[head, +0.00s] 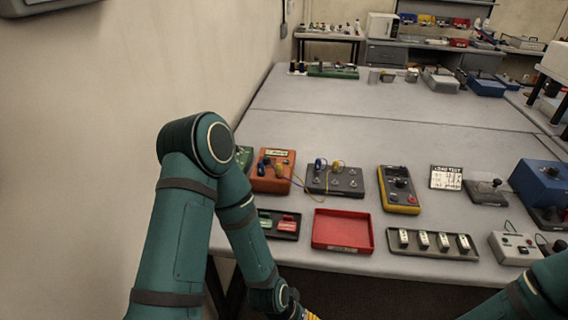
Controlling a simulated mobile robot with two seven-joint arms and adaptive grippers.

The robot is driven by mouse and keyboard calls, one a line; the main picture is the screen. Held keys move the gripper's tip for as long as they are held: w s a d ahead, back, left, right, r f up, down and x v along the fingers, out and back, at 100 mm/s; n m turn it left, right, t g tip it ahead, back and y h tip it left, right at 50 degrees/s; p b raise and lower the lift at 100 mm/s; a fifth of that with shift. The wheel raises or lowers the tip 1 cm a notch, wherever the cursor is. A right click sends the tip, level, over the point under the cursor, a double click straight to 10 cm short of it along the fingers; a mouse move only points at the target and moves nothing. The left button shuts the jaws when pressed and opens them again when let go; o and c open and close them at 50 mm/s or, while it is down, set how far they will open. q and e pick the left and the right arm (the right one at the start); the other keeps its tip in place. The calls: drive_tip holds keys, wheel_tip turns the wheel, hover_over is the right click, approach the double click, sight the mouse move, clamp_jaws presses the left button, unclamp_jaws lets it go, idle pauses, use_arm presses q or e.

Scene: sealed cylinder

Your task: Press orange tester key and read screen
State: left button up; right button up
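An orange tester (268,183) stands at the table's left side, partly behind my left arm. A small pale panel sits at its top; any reading on it is too small to make out. Blue plugs and dark parts show on its face, and a yellow lead runs from it to a grey socket box (347,183). I cannot tell a key apart on it. My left arm reaches down in front of the table, and its gripper fingers are below the picture's bottom edge. My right arm shows only at the bottom right corner; its gripper is out of view.
A red tray (342,247) lies at the front edge, between a dark tray with red and green pieces (262,226) and a rack of several white modules (432,257). A yellow-edged meter (398,208), a "LOAD TEST" card (446,184) and a blue box (540,180) stand rightward. The table's middle is clear.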

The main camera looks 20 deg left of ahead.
idle(0.3)
use_arm(q)
clamp_jaws()
idle(1.2)
